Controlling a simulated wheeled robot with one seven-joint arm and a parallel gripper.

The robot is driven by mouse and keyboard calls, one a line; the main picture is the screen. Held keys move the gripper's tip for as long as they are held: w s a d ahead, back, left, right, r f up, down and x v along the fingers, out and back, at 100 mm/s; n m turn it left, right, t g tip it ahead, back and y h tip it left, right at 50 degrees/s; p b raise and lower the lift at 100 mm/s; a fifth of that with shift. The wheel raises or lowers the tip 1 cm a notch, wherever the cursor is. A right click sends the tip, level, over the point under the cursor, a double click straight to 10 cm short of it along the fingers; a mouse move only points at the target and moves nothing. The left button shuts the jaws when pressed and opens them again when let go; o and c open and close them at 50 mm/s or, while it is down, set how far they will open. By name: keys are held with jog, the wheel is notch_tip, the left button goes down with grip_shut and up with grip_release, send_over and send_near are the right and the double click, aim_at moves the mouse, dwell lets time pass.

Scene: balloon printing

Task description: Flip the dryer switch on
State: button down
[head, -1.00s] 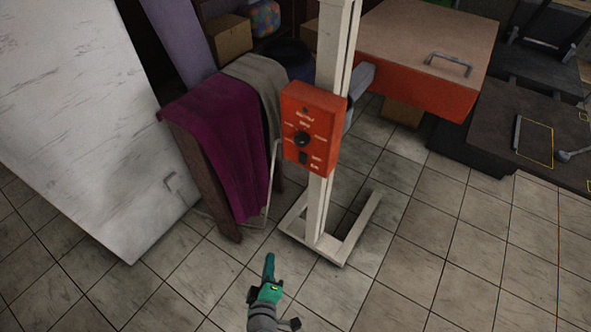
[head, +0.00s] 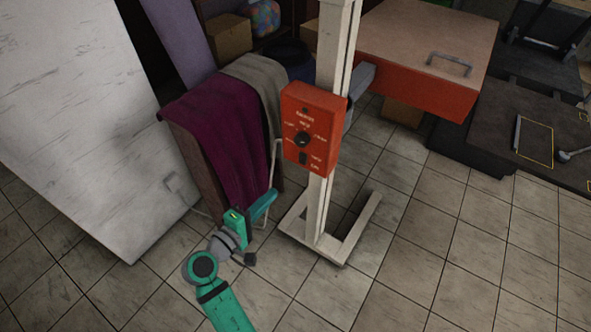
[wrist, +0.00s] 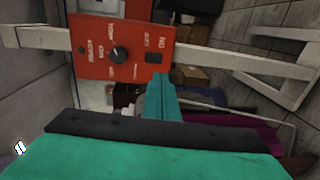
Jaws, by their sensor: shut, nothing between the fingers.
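The red dryer control box (head: 318,112) is fixed to a pale upright post. It has a round black knob (head: 302,139) and, below that, a small dark switch (head: 303,158). My gripper (head: 264,204) is shut and empty, low and to the left of the box, apart from it. In the wrist view the red box (wrist: 97,34) fills the upper left, with the knob (wrist: 119,54) and the dark switch (wrist: 153,57) beside the OFF and ON labels. My shut fingertips (wrist: 161,82) appear just below the switch in that picture. The switch's setting is too small to tell.
The white post (head: 330,60) stands on a floor frame (head: 340,245). A rack with purple cloth (head: 215,140) and grey cloth stands left of it, close to my gripper. The dryer's red-sided flat head (head: 425,50) extends right. Tiled floor in front is clear.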

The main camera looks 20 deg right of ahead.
aim_at(302, 164)
dwell(0.3)
jog(key=x, duration=1.4)
